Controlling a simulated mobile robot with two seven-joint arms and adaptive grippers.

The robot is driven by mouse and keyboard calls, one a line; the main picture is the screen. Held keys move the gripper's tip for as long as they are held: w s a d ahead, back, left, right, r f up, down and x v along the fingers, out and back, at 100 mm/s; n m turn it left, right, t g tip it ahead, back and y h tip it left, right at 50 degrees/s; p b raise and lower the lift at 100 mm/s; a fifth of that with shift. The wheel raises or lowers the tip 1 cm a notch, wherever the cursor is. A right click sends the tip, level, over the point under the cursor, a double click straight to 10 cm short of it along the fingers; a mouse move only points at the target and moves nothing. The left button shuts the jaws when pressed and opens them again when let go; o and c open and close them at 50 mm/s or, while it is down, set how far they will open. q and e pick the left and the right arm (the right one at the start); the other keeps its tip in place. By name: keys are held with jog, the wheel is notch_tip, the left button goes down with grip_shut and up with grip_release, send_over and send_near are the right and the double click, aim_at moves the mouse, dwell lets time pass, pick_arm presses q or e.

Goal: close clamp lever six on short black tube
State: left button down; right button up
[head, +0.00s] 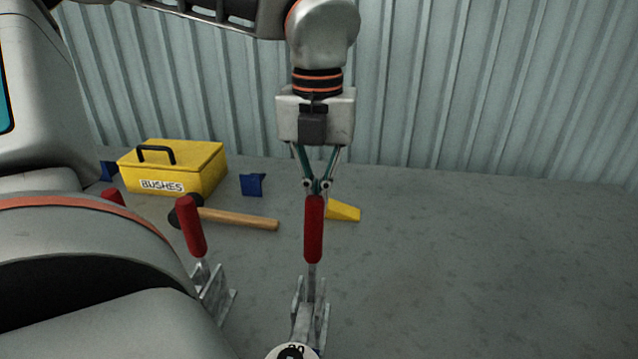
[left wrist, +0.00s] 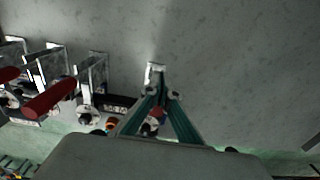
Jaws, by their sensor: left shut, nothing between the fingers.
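A toggle clamp (head: 311,315) stands at the bottom middle of the head view, its red lever handle (head: 314,232) upright. My left gripper (head: 317,187) points down, shut and empty, at the top of this handle; I cannot tell whether they touch. In the left wrist view the gripper fingers (left wrist: 160,92) come together, with a bit of red handle (left wrist: 157,112) between the finger links. A short black piece (left wrist: 119,103), possibly the tube, shows beside a clamp there. The lever numbers cannot be read. My right gripper is not in view.
Another clamp with an upright, tilted red handle (head: 191,227) stands to the left. A hammer (head: 240,218), a yellow wedge (head: 343,211), a blue block (head: 253,184) and a yellow BUSHES toolbox (head: 185,168) lie behind. The floor at right is clear, before a corrugated wall (head: 500,90).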

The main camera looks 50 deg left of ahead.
pick_arm(q)
jog(key=shift+s+d, duration=0.15)
jog(key=shift+s, duration=0.05)
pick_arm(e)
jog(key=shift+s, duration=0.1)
pick_arm(q)
jog(key=shift+s+d+r, duration=0.15)
jog(key=shift+s+d, duration=0.4)
jog(key=shift+s, duration=0.15)
jog(key=shift+w+r, duration=0.1)
jog(key=shift+r, duration=0.55)
jog(key=shift+r+p, duration=1.15)
jog(key=shift+r, duration=2.3)
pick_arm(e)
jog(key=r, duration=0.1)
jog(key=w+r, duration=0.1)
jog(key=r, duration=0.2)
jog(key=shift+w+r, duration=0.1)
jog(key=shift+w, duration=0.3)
pick_arm(q)
jog(key=shift+f, duration=0.1)
